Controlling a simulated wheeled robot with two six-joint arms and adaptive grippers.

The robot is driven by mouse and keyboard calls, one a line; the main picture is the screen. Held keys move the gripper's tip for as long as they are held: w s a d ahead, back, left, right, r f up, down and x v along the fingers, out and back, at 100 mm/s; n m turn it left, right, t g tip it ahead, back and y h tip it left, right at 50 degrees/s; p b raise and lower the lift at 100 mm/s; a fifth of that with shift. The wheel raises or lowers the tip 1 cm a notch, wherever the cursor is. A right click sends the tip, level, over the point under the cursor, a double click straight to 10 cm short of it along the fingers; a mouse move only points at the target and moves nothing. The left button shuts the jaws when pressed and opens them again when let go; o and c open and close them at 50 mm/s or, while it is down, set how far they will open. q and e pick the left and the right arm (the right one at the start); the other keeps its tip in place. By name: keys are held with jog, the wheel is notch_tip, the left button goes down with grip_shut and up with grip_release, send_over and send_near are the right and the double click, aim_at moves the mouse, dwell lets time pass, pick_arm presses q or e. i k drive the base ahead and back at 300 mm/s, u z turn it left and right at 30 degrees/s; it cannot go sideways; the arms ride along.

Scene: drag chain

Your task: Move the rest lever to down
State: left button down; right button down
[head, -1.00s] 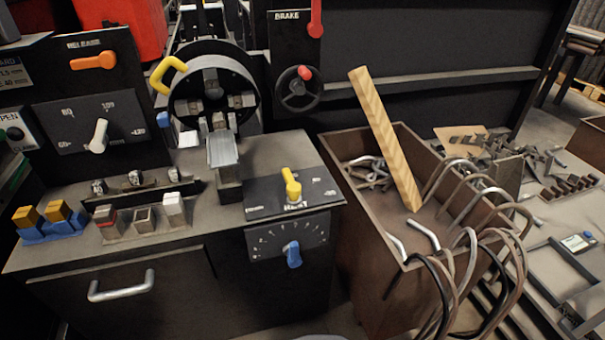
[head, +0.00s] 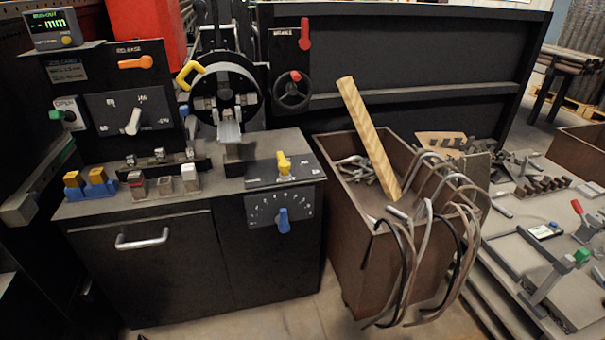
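The yellow lever (head: 284,163) stands on a dark sloped plate (head: 258,174) on top of the bench, at the middle of the head view. In the earlier frame the marking at its foot looks like "REST"; now the plate's small labels are too small to read. The lever's handle points up and slightly left. A blue knob (head: 283,220) with a numbered scale sits on the bench front just below it. Neither of my grippers is in view.
The bench (head: 140,265) has a bender head (head: 225,92) at the back and an orange release lever (head: 136,62) behind left. A brown crate (head: 345,235) with bent bars and a wooden stick (head: 370,135) stands close on the right. Floor shows in front.

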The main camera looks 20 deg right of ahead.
aim_at(285, 165)
jog(key=u, duration=0.3)
jog(key=k, duration=0.25)
jog(key=z, duration=1.25)
jog(key=i, duration=0.75)
jog(key=z, duration=0.05)
